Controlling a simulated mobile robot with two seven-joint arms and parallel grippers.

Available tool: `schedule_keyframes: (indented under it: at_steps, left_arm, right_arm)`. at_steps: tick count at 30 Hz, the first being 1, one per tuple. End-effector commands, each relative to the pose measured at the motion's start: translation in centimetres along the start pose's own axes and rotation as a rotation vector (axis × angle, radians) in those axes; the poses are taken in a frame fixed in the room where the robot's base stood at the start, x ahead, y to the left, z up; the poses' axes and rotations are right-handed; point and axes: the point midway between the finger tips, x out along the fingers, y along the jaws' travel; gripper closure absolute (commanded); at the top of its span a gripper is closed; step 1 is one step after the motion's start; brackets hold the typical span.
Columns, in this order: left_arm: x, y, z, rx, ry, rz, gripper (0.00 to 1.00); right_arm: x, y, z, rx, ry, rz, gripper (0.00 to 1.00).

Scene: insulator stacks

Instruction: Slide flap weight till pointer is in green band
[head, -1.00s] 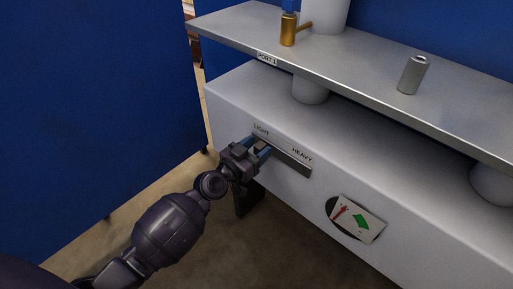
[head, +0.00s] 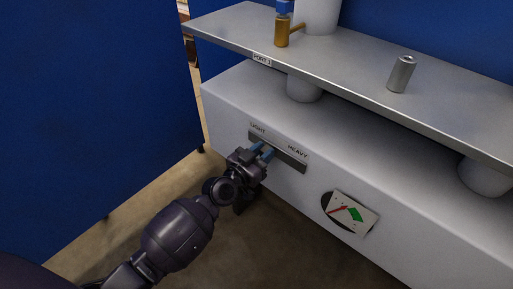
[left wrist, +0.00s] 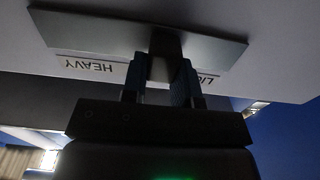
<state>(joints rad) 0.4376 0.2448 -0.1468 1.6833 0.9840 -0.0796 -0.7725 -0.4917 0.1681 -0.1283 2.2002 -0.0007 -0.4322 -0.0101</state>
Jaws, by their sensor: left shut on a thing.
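The flap weight shows in the left wrist view as a dark upright tab (left wrist: 165,45) on a grey slide plate (left wrist: 85,30), between the upside-down HEAVY and LIGHT labels. My left gripper (head: 267,152) is shut on this tab, its two bluish fingers on either side. In the head view the fingers hide the tab, left of the middle of the slide track (head: 290,161), nearer LIGHT than HEAVY. The gauge (head: 366,218) has a red pointer (head: 338,210) aimed up and right. Its tip is left of the green band (head: 354,214), apart from it. My right gripper is out of view.
A grey shelf (head: 345,60) overhangs the white housing (head: 420,222) on white posts. A blue wall (head: 90,110) is at left; floor is clear below.

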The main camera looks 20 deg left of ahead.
Motion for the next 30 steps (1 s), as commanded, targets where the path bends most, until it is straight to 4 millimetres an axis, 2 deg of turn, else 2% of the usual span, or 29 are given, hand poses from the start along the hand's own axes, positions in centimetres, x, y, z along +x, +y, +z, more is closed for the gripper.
schedule_keyframes:
  at_steps: [6,7,11,23,30]
  left_arm:
    - [0.0,0.0,0.0,0.0,0.0,0.001,1.0]
    - [0.0,0.0,0.0,0.0,0.0,0.001,0.68]
    - [0.0,0.0,0.0,0.0,0.0,0.001,0.48]
    - [-0.6,-0.1,0.0,0.002,0.0,0.0,0.47]
    - [-4.0,-0.1,-0.1,0.004,0.0,0.0,0.47]
  right_arm:
    - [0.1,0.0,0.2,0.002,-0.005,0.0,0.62]
    - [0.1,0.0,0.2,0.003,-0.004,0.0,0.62]
    - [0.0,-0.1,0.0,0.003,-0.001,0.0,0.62]
    - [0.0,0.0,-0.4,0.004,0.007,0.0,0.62]
    - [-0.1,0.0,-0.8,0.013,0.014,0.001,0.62]
